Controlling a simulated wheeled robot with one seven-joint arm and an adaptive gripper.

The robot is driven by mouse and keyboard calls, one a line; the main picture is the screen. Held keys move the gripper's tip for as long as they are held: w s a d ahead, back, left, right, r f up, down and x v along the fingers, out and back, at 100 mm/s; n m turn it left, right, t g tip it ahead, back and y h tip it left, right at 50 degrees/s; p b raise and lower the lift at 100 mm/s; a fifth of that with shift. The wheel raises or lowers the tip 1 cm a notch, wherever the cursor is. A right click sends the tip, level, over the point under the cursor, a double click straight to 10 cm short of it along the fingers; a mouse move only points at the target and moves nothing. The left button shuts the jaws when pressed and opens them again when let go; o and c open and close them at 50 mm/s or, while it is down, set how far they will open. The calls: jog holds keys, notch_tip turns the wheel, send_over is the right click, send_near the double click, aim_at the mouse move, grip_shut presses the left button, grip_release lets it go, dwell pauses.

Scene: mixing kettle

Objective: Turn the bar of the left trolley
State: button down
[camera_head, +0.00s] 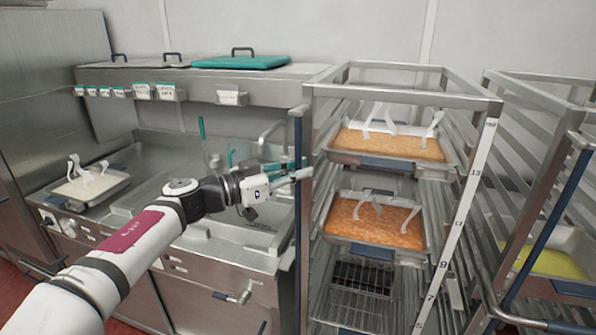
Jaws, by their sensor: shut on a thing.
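The left trolley (318,92) is a tall steel rack in the middle of the view, holding trays of orange food. Its upright bar (298,128), with a dark blue upper part, stands along the left front edge of the rack, to the side of the trays. My gripper (299,170) reaches in from the left and is shut on the bar at about the height of the upper trays. The exact contact of the fingertips is small and partly hidden.
A second trolley (540,92) with its own blue bar (545,220) stands close on the right. A steel kettle counter (150,215) with a sink lies behind my arm. A tray (98,190) rests at its left. A teal lid (240,62) lies at the back.

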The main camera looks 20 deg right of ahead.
jog(key=d+n+t+y+p, duration=0.3)
jog(key=n+t+y+p, duration=0.2)
jog(key=n+t+y, duration=0.2)
jog(key=w+d+n+t+y+p, duration=0.1)
jog(key=d+n+t+y+p, duration=0.3)
jog(key=n+t+y, duration=0.3)
jog(key=shift+w+n+y+p, duration=0.15)
jog(key=shift+n+y+p, duration=0.55)
jog(key=shift+n+y, duration=2.05)
jog(key=shift+r+m+y, duration=0.1)
jog(key=shift+m+y, duration=0.55)
jog(key=shift+y, duration=0.3)
jog(key=shift+w+y, duration=0.1)
jog(key=shift+y, duration=0.2)
jog(key=c, duration=1.6)
grip_release()
jog(key=v, duration=1.2)
